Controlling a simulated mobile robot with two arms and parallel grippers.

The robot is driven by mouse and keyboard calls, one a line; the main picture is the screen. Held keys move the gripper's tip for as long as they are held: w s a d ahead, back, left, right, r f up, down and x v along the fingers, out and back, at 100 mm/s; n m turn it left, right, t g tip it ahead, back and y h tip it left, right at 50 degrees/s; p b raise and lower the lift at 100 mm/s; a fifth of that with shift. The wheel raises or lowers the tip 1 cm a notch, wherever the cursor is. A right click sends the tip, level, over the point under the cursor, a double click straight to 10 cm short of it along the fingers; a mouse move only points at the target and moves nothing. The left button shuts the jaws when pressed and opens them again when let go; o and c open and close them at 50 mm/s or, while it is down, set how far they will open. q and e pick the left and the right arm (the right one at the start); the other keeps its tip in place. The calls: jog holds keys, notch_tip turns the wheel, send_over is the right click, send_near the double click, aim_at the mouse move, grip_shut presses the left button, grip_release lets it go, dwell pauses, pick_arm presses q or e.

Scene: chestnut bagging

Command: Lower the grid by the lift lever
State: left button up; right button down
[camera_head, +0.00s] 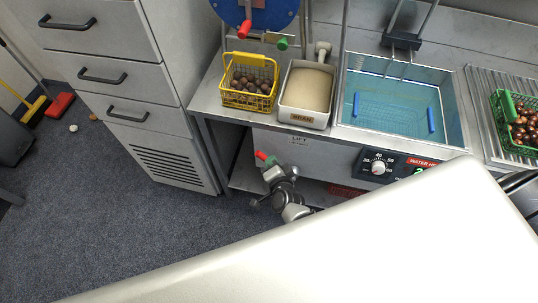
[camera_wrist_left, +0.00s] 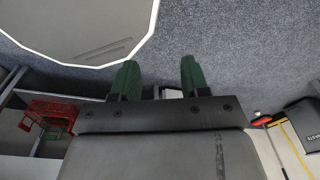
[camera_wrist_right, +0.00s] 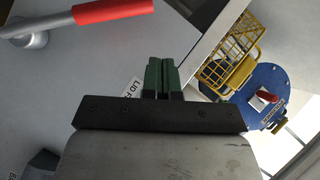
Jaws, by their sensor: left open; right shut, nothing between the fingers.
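The lift lever shows its red grip (camera_head: 261,155) at the front of the counter, below a small label. In the right wrist view the red grip (camera_wrist_right: 113,9) on its grey bar is at the upper left. My right gripper (camera_head: 271,162) is close beside it; its green fingers (camera_wrist_right: 161,72) are shut together and empty, apart from the grip. A metal mesh grid (camera_head: 390,105) with blue side handles is in the bluish bath; its exact height is unclear. My left gripper (camera_wrist_left: 158,80) is open and empty above the floor.
A yellow basket of chestnuts (camera_head: 249,83) and a bran box (camera_head: 306,119) stand left of the bath. A green basket of chestnuts (camera_head: 517,125) stands right. A heater dial (camera_head: 378,167) is on the front.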

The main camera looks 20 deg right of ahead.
jog(key=a+p+v, duration=0.1)
jog(key=p+v, duration=0.2)
jog(key=v, duration=0.3)
jog(key=shift+r, duration=0.45)
jog(key=shift+s+d, duration=0.1)
jog(key=shift+s, duration=0.15)
